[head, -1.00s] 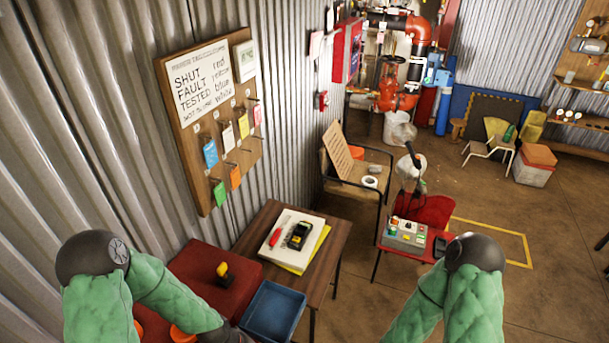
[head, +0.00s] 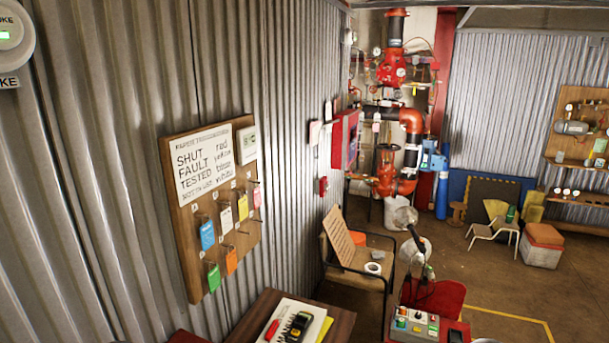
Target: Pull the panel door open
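A red wall panel (head: 346,139) hangs on the corrugated wall near the far corner, and it is the likeliest panel with a door. It is seen at a steep angle, and its front looks closed, though it is too small to be sure. No handle can be made out. Neither of my grippers shows in the head view, so their state is hidden.
A wooden armchair (head: 385,262) holding a board stands below the panel. A wooden table (head: 253,316) is at the bottom. Tag board (head: 212,210) hangs left. Open floor lies right.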

